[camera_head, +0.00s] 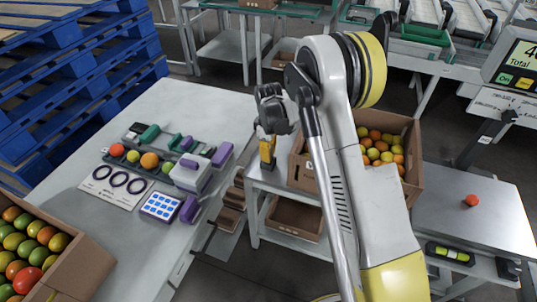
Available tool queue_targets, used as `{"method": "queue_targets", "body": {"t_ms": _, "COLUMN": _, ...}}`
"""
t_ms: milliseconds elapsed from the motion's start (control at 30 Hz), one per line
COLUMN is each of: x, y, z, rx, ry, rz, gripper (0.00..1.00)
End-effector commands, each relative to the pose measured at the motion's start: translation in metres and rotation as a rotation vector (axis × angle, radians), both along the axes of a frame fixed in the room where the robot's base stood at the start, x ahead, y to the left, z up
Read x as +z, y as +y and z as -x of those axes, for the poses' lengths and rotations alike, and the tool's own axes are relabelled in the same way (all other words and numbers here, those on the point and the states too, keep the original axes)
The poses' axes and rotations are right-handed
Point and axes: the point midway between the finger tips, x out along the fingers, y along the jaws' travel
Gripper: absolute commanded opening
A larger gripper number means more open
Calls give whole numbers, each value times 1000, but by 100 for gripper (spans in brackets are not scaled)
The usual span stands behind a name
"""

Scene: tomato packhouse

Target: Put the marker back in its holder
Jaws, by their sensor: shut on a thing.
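My gripper (271,110) is the dark, small shape at the end of my arm, left of its dark joint, near the middle of the view. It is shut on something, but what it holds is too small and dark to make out. I cannot pick out the marker or its holder with certainty. Below the gripper in the picture a yellow and black upright object (267,152) shows by the white side table.
A card with three dark rings (118,190) and a blue-keyed pad (160,206) lie on the worktable. Tomato crates stand at lower left (85,270) and behind my arm (413,165). A scale platform (475,225) with one tomato (471,200) is at right. Blue pallets (75,75) fill the upper left.

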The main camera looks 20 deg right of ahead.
Motion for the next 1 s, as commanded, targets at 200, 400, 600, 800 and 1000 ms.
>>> {"method": "queue_targets", "body": {"t_ms": 200, "x": -5, "y": 0, "z": 0, "rx": 0, "ry": 0, "rz": 0, "gripper": 0}}
{"method": "queue_targets", "body": {"t_ms": 400, "x": -5, "y": 0, "z": 0, "rx": 0, "ry": 0, "rz": 0, "gripper": 40}}
{"method": "queue_targets", "body": {"t_ms": 600, "x": -5, "y": 0, "z": 0, "rx": 0, "ry": 0, "rz": 0, "gripper": 30}}
{"method": "queue_targets", "body": {"t_ms": 800, "x": -5, "y": 0, "z": 0, "rx": 0, "ry": 0, "rz": 0, "gripper": 25}}
{"method": "queue_targets", "body": {"t_ms": 1000, "x": -5, "y": 0, "z": 0, "rx": 0, "ry": 0, "rz": 0, "gripper": 25}}
